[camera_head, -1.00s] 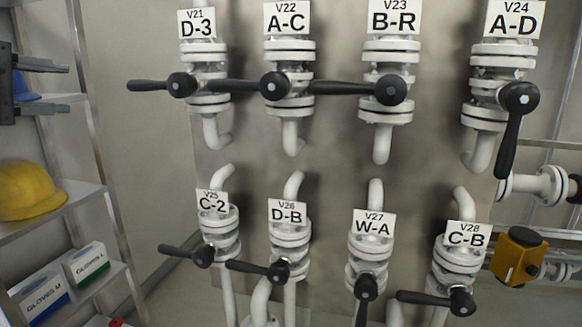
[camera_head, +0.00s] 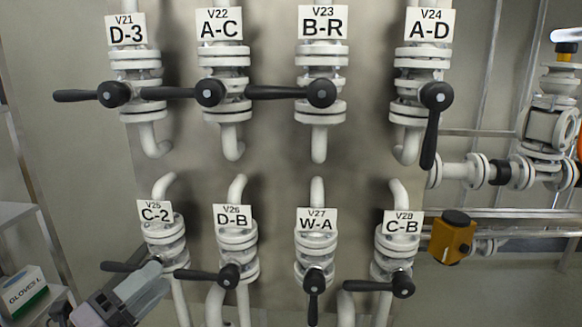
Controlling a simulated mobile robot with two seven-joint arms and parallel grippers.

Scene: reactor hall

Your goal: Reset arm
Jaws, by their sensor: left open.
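My left gripper (camera_head: 146,285) is open at the lower left, in front of and just below valve V25 C-2 (camera_head: 163,235); its jaws are partly blurred against the lever. I see nothing held in it. I cannot tell whether it touches the V25 lever (camera_head: 118,266), which points left. My right gripper is not in view.
Levers of V21 (camera_head: 75,96), V22 (camera_head: 168,92), V23 (camera_head: 278,92), V26 (camera_head: 198,275) and V28 (camera_head: 370,285) point left. Levers of V24 (camera_head: 431,140) and V27 (camera_head: 313,305) hang down. A glove box (camera_head: 24,292) sits on a left shelf. An orange box (camera_head: 453,238) is at right.

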